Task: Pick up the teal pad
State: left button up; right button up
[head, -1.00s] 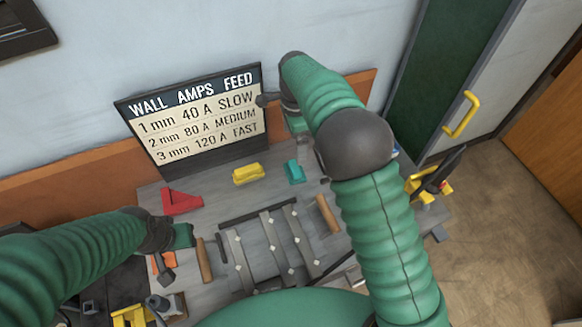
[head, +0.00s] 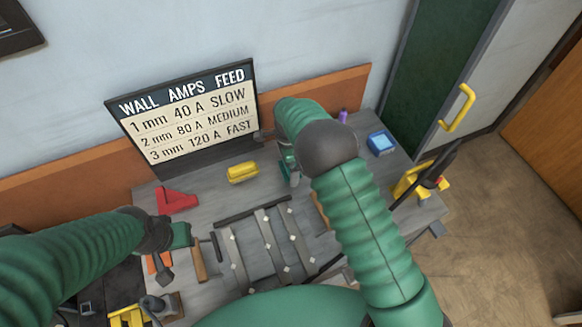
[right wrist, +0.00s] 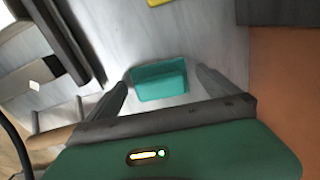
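The teal pad (right wrist: 160,80) lies on the grey bench top in the right wrist view. It is between the two spread fingers of my right gripper (right wrist: 162,84), with a gap visible at the right finger; whether the left finger touches it I cannot tell. In the head view my right gripper (head: 291,175) points down at the bench and hides the pad. My left gripper (head: 182,237) is low over the left part of the bench, away from the pad; its fingers do not show clearly.
A yellow block (head: 242,172) and a red angled piece (head: 176,200) lie left of my right gripper. Metal strips (head: 270,240) lie in front. A blue box (head: 381,143) and a yellow-black tool (head: 420,180) are at the right. The sign board (head: 185,115) stands behind.

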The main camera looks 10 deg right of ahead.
jog(key=shift+a, duration=0.4)
jog(key=c, duration=1)
jog(key=shift+d, duration=0.1)
jog(key=c, duration=0.3)
jog(key=shift+d+r, duration=0.1)
jog(key=shift+r, duration=0.35)
notch_tip(320, 180, up, 9)
jog(key=shift+r, duration=0.1)
